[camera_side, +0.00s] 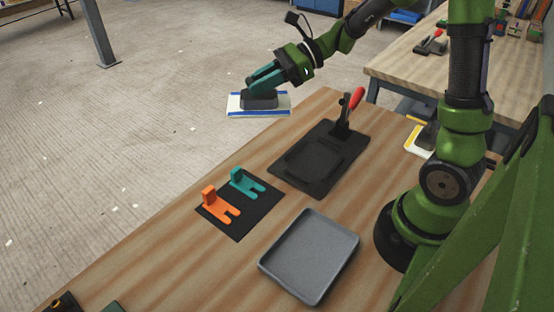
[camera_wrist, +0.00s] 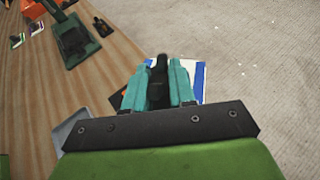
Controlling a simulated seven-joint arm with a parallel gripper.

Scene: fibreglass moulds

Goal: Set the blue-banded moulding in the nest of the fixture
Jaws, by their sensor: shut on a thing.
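My gripper (camera_side: 264,84) is shut on the blue-banded moulding (camera_side: 280,104), a white flat piece with blue bands and a dark raised block on top. It hangs in the air over the floor, beyond the bench's far edge. In the wrist view the teal fingers of my gripper (camera_wrist: 161,85) flank a dark part, and the moulding's white and blue edge (camera_wrist: 197,75) shows at their right. The fixture (camera_side: 292,179) is a black plate on the bench. Its nest (camera_side: 312,160) is an empty recess. A red-handled clamp (camera_side: 355,99) stands at the fixture's back.
A grey tray (camera_side: 310,257) lies at the bench's front. A black mat (camera_side: 238,223) holds an orange piece (camera_side: 221,206) and a teal piece (camera_side: 246,184). A yellow-banded piece (camera_side: 415,142) sits right of the fixture, partly hidden by my arm. Another bench (camera_side: 412,66) stands behind.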

